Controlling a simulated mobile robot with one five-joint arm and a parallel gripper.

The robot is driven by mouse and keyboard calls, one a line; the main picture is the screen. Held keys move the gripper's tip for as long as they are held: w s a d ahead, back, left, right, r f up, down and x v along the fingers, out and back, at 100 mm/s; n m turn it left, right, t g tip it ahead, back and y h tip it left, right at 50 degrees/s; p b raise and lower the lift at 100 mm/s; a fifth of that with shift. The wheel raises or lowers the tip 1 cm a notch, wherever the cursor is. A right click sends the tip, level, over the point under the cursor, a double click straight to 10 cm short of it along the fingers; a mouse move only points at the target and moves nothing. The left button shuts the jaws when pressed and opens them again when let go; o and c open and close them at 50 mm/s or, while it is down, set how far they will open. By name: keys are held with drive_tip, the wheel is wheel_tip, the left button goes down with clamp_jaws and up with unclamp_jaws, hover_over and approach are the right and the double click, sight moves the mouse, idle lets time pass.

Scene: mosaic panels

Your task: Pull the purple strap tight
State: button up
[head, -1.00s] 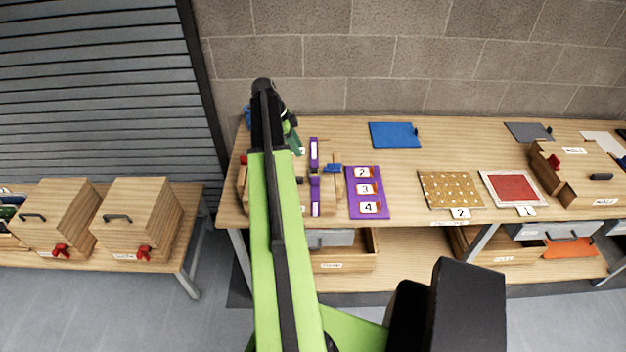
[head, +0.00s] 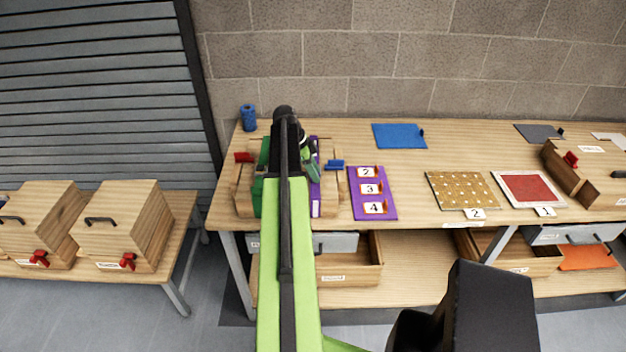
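The purple strap (head: 316,192) runs front to back over a wooden crate (head: 243,190) at the left end of the long bench. It has a white patch at its front end. A green strap (head: 257,198) crosses the same crate to its left, partly behind my arm. My gripper (head: 314,171) is at the crate, over or beside the middle of the purple strap. It hides part of the strap. I cannot tell whether it touches the strap or whether its fingers are open. A blue buckle or lever (head: 335,164) is just right of the strap.
A red lever (head: 244,157) is at the crate's left, and a blue cylinder (head: 248,118) stands behind. A purple numbered panel (head: 356,206) lies close on the right. A blue mat (head: 398,136) lies further back. Bench space between the panel and the gold-dotted board (head: 461,190) is clear.

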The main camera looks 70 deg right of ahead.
drive_tip(key=shift+r, duration=0.1)
clamp_jaws()
idle(1.2)
